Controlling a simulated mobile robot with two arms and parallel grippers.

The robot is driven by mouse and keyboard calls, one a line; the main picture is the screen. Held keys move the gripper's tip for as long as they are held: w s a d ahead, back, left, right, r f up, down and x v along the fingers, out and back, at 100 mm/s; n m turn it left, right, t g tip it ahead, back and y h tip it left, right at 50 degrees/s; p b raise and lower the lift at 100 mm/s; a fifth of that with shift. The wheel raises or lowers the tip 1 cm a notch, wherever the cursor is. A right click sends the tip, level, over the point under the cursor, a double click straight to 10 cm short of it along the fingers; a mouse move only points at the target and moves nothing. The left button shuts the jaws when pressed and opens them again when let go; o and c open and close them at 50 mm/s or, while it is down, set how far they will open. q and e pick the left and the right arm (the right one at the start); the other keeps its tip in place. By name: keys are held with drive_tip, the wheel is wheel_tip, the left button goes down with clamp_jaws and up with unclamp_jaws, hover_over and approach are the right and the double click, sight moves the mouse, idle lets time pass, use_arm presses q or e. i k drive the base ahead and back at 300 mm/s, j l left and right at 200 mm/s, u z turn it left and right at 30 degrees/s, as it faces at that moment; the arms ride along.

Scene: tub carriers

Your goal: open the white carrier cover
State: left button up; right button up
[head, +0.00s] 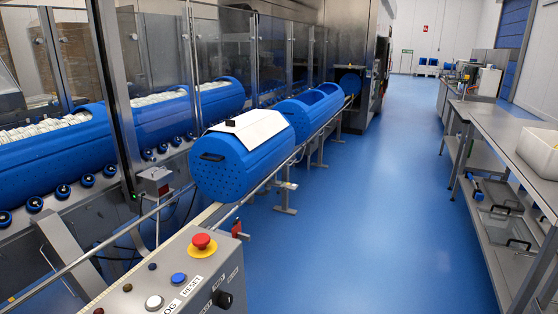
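The white carrier cover (249,128) lies on top of the nearest blue tub carrier (245,165) on the rail. It appears closed, with a small black piece at its left edge. Neither of my grippers is in the head view.
Another blue carrier (308,102) with an open top stands behind on the same rail. Behind glass panels, blue carriers (55,153) hold many white items. A control panel (180,270) with a red button is in front. A steel table (500,125) stands at right. The blue floor (370,190) between is clear.

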sight(253, 128)
drive_tip(key=i+l, duration=0.3)
drive_tip(key=i, duration=0.15)
drive_tip(key=i+l+z, duration=0.15)
drive_tip(key=i+l, duration=0.15)
drive_tip(key=i, duration=0.15)
drive_tip(key=i+l, duration=0.25)
drive_tip(key=i, duration=0.25)
drive_tip(key=i+l+z, duration=0.1)
drive_tip(key=i+l, duration=0.15)
drive_tip(key=i, duration=0.2)
